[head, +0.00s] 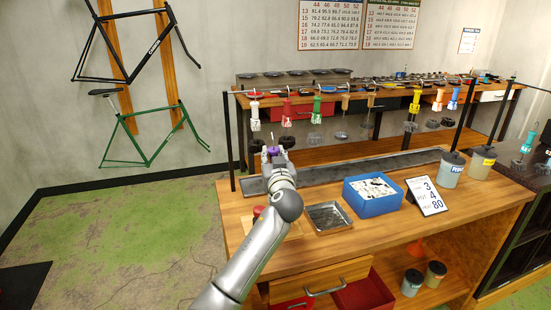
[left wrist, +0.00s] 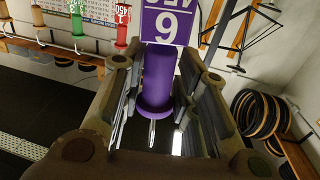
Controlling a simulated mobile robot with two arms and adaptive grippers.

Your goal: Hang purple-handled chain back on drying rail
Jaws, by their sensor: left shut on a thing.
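My left gripper (head: 274,148) is shut on the purple handle (left wrist: 158,80), above the far edge of the bench in the head view. In the left wrist view the handle sits between the two fingers, with a numbered purple tag (left wrist: 170,24) at one end and a thin metal rod at the other. The purple handle (head: 272,150) shows only as a small patch in the head view. I cannot make out its chain. The drying rail (head: 400,92) runs above the bench, with white (head: 255,112), red (head: 287,112) and green (head: 317,109) handles hanging nearby. My right gripper is not in view.
A long dark trough (head: 350,170) lies under the rail. A rail post (head: 229,140) stands left of my gripper. The wooden bench (head: 335,245) holds a blue box (head: 372,205), a metal tray (head: 327,217), a number card (head: 426,197) and lidded pots (head: 451,170).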

